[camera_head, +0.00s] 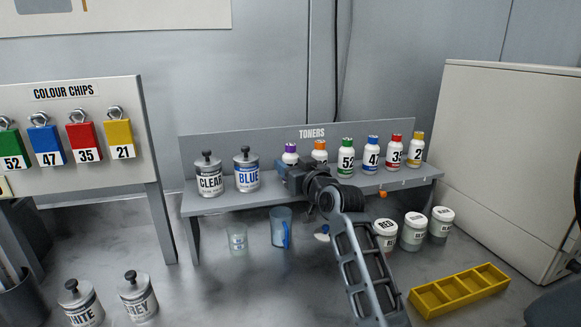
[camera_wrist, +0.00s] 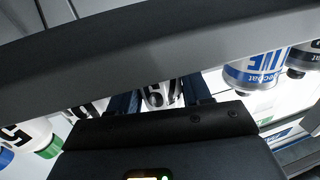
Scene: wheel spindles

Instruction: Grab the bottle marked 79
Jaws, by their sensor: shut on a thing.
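The purple-capped bottle (camera_head: 290,152) stands at the left end of the row of small bottles on the toner shelf. My gripper (camera_head: 287,167) is in front of it and hides its lower part and label.
The blue can (camera_head: 246,174) and clear can (camera_head: 209,178) stand left on the toner shelf (camera_head: 225,202). The bottles 52 (camera_head: 346,160), 47 (camera_head: 371,157), 35 (camera_head: 394,154) and 21 (camera_head: 416,152) stand to the right. Jars, a blue jug (camera_head: 281,228) and a yellow tray (camera_head: 458,292) are below.

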